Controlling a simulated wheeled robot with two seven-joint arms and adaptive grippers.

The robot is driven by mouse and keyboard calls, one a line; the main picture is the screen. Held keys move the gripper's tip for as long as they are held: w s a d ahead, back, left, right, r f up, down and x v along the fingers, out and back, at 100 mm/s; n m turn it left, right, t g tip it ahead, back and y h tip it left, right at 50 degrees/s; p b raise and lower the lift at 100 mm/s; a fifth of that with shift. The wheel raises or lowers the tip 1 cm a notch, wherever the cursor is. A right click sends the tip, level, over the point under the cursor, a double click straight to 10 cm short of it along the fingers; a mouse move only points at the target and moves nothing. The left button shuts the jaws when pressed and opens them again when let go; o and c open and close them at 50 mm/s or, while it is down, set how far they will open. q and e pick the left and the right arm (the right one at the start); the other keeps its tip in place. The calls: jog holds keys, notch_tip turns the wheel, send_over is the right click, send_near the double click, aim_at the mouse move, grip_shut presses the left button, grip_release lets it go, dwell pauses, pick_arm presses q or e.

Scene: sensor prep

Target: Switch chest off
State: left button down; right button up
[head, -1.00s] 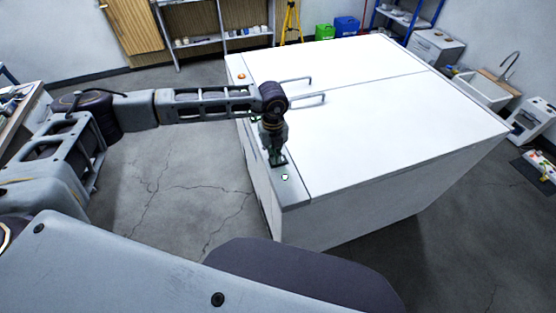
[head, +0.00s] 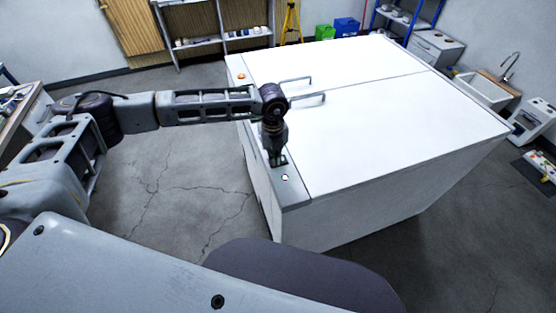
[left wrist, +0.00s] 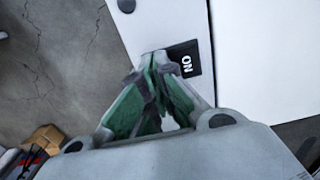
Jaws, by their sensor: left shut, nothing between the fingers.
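The chest (head: 400,120) is a large white box with a two-part flat lid and two bar handles. A grey strip (head: 293,194) runs along its left edge, with a small orange lamp (head: 241,76) at the far end and a small round white piece (head: 285,177) near the front. My left gripper (head: 279,162) points down at this strip, just behind the white piece. My right gripper is out of view.
A worktable (head: 22,115) stands at the left. Shelves (head: 220,40), a yellow tripod (head: 290,20), green and blue bins and a sink (head: 485,92) line the back and right. The cracked floor left of the chest is clear.

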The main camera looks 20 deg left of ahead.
pick_arm(q)
jog(key=shift+f, duration=0.15)
jog(key=shift+r+p, duration=1.5)
jog(key=shift+r, duration=2.05)
